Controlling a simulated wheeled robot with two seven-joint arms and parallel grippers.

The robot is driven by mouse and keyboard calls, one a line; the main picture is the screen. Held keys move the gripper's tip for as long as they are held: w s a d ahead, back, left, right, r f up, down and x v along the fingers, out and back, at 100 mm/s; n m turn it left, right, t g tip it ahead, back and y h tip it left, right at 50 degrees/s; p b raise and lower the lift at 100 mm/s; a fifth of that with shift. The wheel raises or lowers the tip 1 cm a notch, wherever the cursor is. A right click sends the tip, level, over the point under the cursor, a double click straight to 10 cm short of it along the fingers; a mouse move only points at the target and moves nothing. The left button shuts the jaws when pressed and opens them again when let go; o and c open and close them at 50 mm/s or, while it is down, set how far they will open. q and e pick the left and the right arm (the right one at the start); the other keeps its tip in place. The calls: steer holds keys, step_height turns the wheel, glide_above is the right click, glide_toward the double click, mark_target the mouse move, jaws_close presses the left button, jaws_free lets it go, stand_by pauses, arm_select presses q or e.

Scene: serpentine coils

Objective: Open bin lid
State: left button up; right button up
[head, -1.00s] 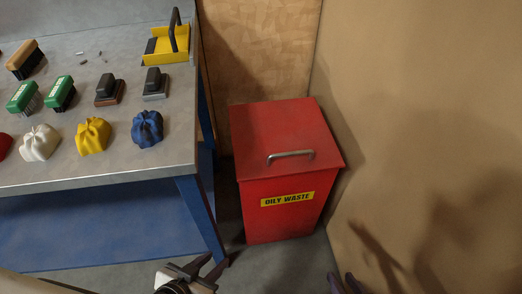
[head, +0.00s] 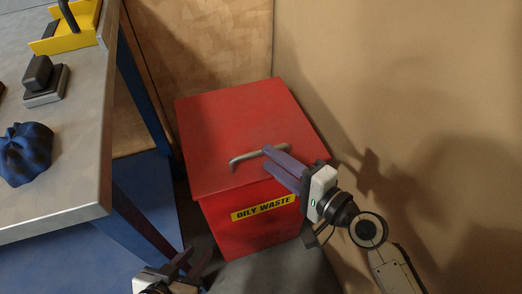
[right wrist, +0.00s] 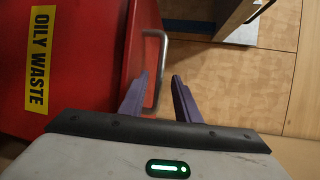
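The red bin (head: 225,225) stands on the floor with its lid (head: 225,115) closed. A grey metal bar handle (head: 241,160) is on the lid near its front edge. My right gripper (head: 268,160) is at the right part of the handle and hides some of it. In the right wrist view its two fingers (right wrist: 158,88) are apart, with the handle (right wrist: 162,55) running into the gap between them; contact is unclear. My left gripper (head: 191,260) is low at the bottom edge, in front of the bin, with its fingers apart and nothing between them.
A metal-topped workbench (head: 75,165) with a blue frame stands left of the bin. On it are a blue rag (head: 24,155), a sanding block (head: 44,82) and a yellow tray (head: 75,30). A tan wall (head: 420,80) is close on the bin's right.

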mark_target(261, 153)
steer(key=shift+x, duration=2.4)
steer(key=shift+c, duration=0.2)
jaws_close()
